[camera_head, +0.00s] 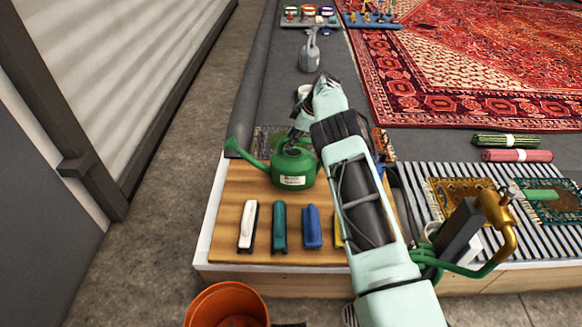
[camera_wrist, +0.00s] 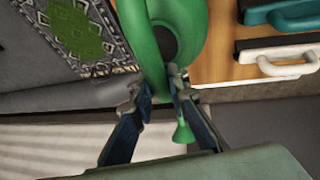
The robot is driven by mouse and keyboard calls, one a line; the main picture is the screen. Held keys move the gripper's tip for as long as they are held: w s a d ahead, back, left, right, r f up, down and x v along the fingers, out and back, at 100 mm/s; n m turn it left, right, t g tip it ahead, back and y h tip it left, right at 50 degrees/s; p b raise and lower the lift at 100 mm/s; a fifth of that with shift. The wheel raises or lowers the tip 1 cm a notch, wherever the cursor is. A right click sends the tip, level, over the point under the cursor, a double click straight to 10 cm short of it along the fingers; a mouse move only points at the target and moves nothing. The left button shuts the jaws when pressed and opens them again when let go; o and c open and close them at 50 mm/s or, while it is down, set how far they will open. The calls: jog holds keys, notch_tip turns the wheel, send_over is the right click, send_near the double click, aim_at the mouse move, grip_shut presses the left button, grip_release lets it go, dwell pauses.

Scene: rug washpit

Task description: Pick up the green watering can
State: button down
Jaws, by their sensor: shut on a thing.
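The green watering can (camera_head: 293,167) has a white label and a long spout pointing left. It is upright at the back of the wooden board (camera_head: 232,196); I cannot tell if its base touches the board. My gripper (camera_head: 296,136) reaches it from above and behind in the head view. In the wrist view the can (camera_wrist: 194,22) fills the top middle, and the fingers of my gripper (camera_wrist: 160,92) are shut on a green part near its dark opening. The spout's end (camera_wrist: 184,131) shows below the fingers. The exact grip spot is partly hidden.
An orange bucket (camera_head: 228,306) is on the floor. A grey can (camera_head: 310,52) stands farther back. Rolled rugs (camera_head: 517,155) lie right.

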dwell(0.3)
jog(key=shift+w+r, duration=0.1)
jog(key=shift+r, duration=0.05)
jog(key=shift+r, duration=0.1)
